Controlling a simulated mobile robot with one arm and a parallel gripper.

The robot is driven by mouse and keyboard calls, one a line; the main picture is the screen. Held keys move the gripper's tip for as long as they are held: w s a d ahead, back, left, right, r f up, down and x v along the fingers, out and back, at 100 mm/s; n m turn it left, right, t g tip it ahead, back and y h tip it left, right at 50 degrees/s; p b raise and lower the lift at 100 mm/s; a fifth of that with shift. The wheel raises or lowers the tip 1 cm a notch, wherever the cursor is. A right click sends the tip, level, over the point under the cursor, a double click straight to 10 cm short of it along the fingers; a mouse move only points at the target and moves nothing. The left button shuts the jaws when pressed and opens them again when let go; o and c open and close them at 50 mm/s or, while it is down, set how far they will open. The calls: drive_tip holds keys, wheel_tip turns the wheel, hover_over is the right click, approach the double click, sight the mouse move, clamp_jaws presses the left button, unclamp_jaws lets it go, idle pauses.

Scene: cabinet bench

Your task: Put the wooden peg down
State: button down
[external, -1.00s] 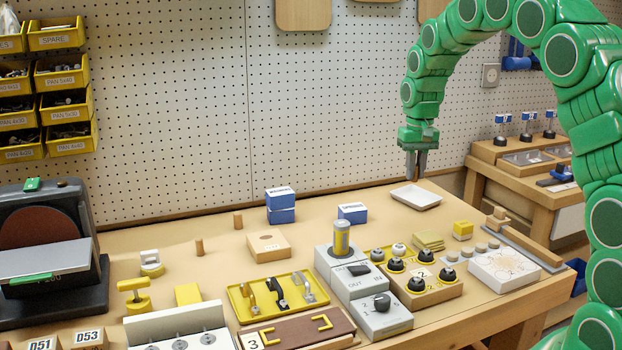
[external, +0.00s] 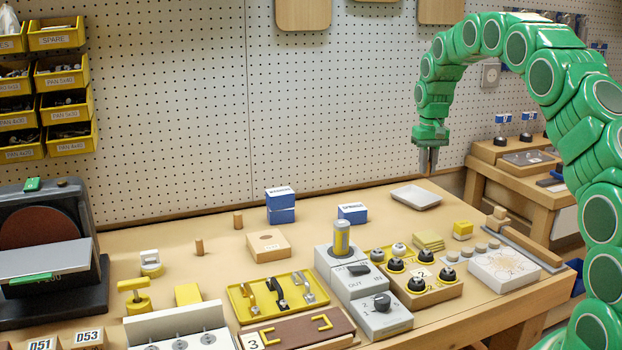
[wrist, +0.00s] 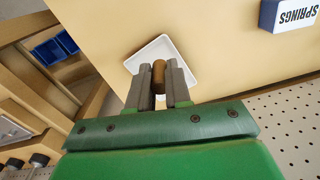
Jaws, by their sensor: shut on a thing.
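My gripper (external: 428,160) is above the far right part of the bench, near the white tray (external: 416,197), in the external view. In the wrist view my gripper (wrist: 159,82) is shut on a brown wooden peg (wrist: 158,76), held between its two grey fingers. The peg is seen against the white tray (wrist: 176,49), which lies below and beyond the fingers. Two similar wooden pegs stand upright on the bench, one at the back (external: 238,220) and one further left (external: 199,247).
A blue-and-white SPRINGS box (external: 352,213) stands left of the tray. A wooden block with a hole (external: 268,246) is further left. The pegboard wall (external: 340,100) rises behind the bench. Bare bench surrounds the tray.

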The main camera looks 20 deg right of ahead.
drive_tip(key=w+f, duration=0.2)
drive_tip(key=w, duration=0.2)
hover_over(411, 198)
drive_tip(key=shift+f, duration=4.3)
drive_tip(key=shift+f, duration=0.1)
drive_tip(key=c, duration=1.1)
unclamp_jaws()
drive_tip(key=shift+o, duration=0.2)
